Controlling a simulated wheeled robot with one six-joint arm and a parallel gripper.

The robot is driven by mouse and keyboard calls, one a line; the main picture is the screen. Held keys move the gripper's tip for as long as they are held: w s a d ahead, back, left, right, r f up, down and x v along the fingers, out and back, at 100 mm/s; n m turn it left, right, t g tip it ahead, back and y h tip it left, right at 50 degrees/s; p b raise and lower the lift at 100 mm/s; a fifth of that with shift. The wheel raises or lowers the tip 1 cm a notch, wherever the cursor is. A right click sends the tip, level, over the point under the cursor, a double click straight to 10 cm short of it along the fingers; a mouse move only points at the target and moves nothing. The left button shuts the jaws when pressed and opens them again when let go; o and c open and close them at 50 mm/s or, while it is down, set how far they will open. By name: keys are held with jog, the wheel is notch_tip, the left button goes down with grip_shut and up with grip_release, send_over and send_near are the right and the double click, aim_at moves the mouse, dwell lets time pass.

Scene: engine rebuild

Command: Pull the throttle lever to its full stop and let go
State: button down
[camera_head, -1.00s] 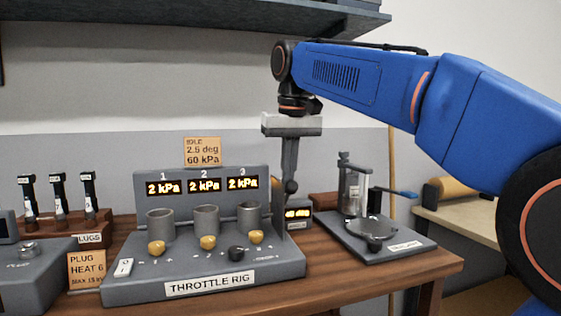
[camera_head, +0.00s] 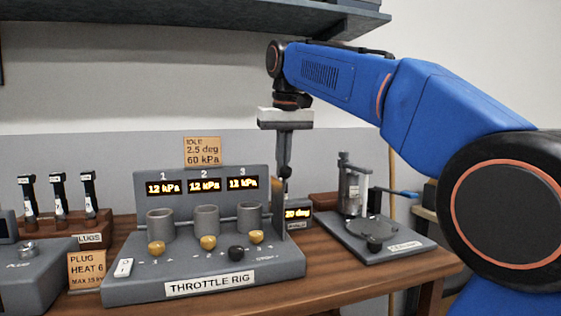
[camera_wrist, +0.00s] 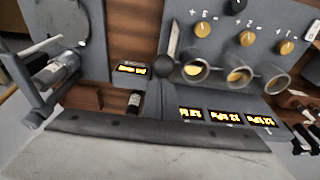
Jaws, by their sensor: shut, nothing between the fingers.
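The throttle rig (camera_head: 205,285) is a grey unit with several knobs and three cylinders. A dark round knob (camera_wrist: 163,66) shows in the wrist view at my fingertips. My gripper (camera_head: 285,170) is shut and points down at the lever's upper end. I cannot tell whether it touches the lever. The three pressure displays (camera_head: 204,186) read about 12 kPa. A small angle display (camera_head: 298,213) right of the lever reads about 20 deg.
A plug rack (camera_head: 65,228) and a plug-heat card (camera_head: 87,268) are at left. An idle card (camera_head: 201,152) reads 2.5 deg, 60 kPa. A dark shelf (camera_head: 200,15) hangs above.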

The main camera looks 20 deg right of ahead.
jog(key=w, duration=0.4)
jog(key=shift+w, duration=0.1)
dwell(0.3)
notch_tip(320, 180, up, 7)
dwell(0.8)
